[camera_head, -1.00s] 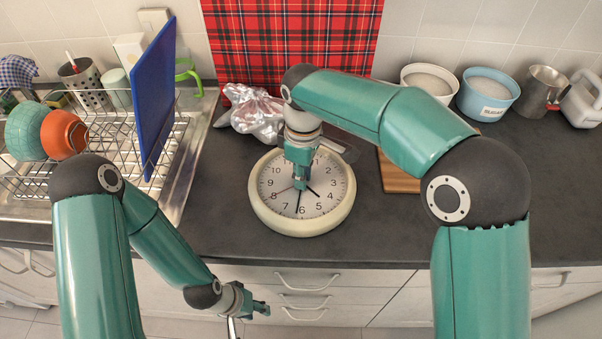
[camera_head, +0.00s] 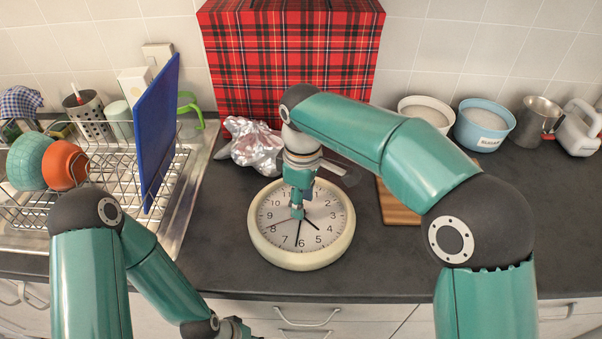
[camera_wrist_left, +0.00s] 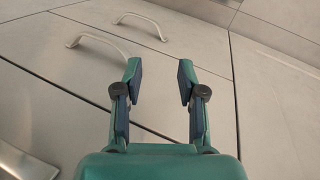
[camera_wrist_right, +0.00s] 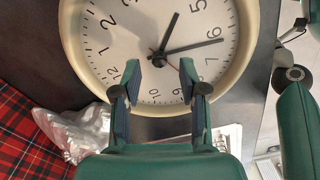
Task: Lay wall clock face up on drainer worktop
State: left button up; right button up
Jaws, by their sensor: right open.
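The wall clock (camera_head: 332,245), round with a cream rim and white dial, lies face up on the dark worktop (camera_head: 400,270), its 6 towards the front edge. It also fills the top of the right wrist view (camera_wrist_right: 239,60). My right gripper (camera_head: 297,212) points down over the dial; its fingers (camera_wrist_right: 160,78) are apart with nothing between them. Whether the fingertips touch the dial I cannot tell. My left gripper (camera_wrist_left: 157,75) is open and empty, low in front of the drawer fronts; in the head view only part of it shows at the bottom edge.
The dish rack (camera_head: 100,150) with a blue board (camera_head: 155,135) and bowls stands left. A crumpled silvery bag (camera_head: 252,148) and a red tartan box (camera_head: 290,60) are behind the clock. A wooden board (camera_head: 398,205), tubs and a metal jug (camera_head: 538,118) are right. The front right worktop is clear.

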notch_tip(320, 180, up, 9)
jog(key=p, duration=0.1)
jog(key=shift+r, duration=0.15)
dwell(0.5)
